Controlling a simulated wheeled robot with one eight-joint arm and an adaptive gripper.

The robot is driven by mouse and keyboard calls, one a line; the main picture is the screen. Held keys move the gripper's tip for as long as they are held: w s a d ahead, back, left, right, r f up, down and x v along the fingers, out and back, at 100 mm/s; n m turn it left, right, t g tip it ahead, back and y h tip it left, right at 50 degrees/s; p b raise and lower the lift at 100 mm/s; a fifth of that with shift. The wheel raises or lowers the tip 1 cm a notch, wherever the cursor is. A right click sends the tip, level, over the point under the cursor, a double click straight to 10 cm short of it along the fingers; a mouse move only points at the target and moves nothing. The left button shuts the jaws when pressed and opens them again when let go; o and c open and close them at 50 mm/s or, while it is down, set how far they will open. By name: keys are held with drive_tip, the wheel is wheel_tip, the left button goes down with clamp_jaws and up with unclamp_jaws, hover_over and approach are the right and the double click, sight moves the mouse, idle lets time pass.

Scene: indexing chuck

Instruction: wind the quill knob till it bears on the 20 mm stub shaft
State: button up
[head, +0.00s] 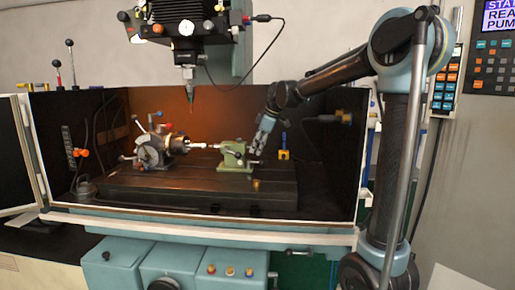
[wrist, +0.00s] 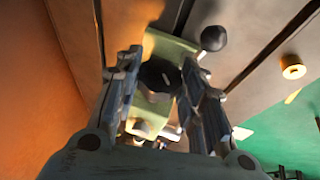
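The green tailstock (head: 236,158) stands on the dark machine table, right of the indexing chuck (head: 152,149). The pale stub shaft (head: 197,145) lies between them; whether the quill touches it is too small to tell. My gripper (head: 259,146) reaches down at the tailstock's right end. In the wrist view, the black quill knob (wrist: 157,76) shows between the two fingers of my gripper (wrist: 160,62), in front of the green body. The fingers are apart, with a gap visible at the left of the knob; contact at the right is unclear.
A black ball-ended lever (wrist: 214,38) sticks out close to the right fingertip. The spindle with its tool (head: 190,90) hangs above the chuck. A yellow-and-blue item (head: 284,150) stands right of my gripper.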

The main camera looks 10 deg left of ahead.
drive_tip(key=shift+w+g, duration=0.2)
drive_tip(key=shift+g, duration=0.2)
idle(0.5)
drive_tip(key=shift+w+m+g, duration=0.2)
drive_tip(key=shift+m+g, duration=0.2)
drive_tip(key=shift+g, duration=0.8)
drive_tip(key=shift+w+m+g, duration=0.15)
drive_tip(key=shift+m+g, duration=0.25)
drive_tip(key=shift+g, duration=1.5)
drive_tip(key=o, duration=1.1)
drive_tip(key=shift+f, duration=0.1)
drive_tip(key=v, duration=1.2)
drive_tip(key=shift+w+a, duration=0.1)
